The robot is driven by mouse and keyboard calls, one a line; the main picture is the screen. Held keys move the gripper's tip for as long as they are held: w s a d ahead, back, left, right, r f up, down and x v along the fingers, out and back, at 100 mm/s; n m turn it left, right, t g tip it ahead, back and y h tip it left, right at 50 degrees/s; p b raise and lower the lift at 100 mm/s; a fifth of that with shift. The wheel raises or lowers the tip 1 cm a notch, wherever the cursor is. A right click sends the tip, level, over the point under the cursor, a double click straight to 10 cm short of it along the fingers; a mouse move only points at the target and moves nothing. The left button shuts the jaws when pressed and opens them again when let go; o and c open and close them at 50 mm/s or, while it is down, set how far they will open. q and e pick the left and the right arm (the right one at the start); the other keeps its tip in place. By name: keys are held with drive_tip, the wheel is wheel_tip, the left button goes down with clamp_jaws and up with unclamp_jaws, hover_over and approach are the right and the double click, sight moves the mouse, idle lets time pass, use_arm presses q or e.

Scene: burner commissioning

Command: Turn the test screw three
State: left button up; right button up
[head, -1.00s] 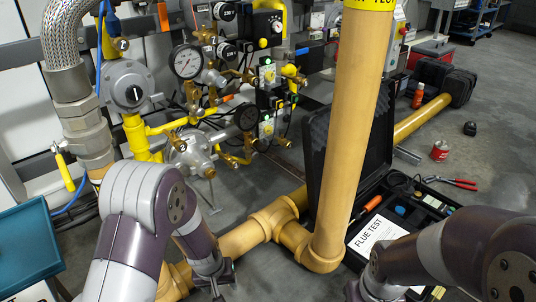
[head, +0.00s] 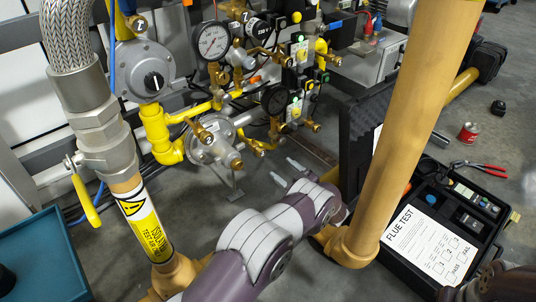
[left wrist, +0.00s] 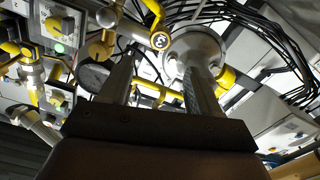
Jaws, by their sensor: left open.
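My left gripper (head: 287,171) is open and empty, its two pale fingers apart over the floor in front of the valve train. In the left wrist view its fingers (left wrist: 162,72) point up toward the brass and yellow fittings. A round-ended brass fitting (left wrist: 160,40) shows just beyond and between the fingertips, not touching them. Several small brass fittings sit along the train, among them one on the lower grey regulator (head: 207,134) and one at the right (head: 313,125). I cannot tell which is test screw three. My right gripper is not in view.
A thick tan pipe (head: 405,140) rises right of my left arm. An open black case (head: 480,225) holds a FLUE TEST card (head: 432,240). A teal tray (head: 45,255) is at lower left. A pressure gauge (head: 212,41) and upper grey regulator (head: 143,72) face me.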

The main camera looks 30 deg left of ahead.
sight(262, 153)
use_arm(q)
drive_tip(key=b+x, duration=0.2)
drive_tip(key=x, duration=0.2)
drive_tip(key=b+x, duration=0.3)
drive_tip(key=x, duration=0.2)
drive_tip(key=shift+a+f, duration=0.2)
drive_tip(key=shift+f, duration=0.05)
drive_tip(key=shift+w+a+r, duration=0.2)
drive_tip(key=shift+w+a, duration=0.05)
drive_tip(key=shift+a, duration=0.2)
drive_tip(key=c, duration=1.1)
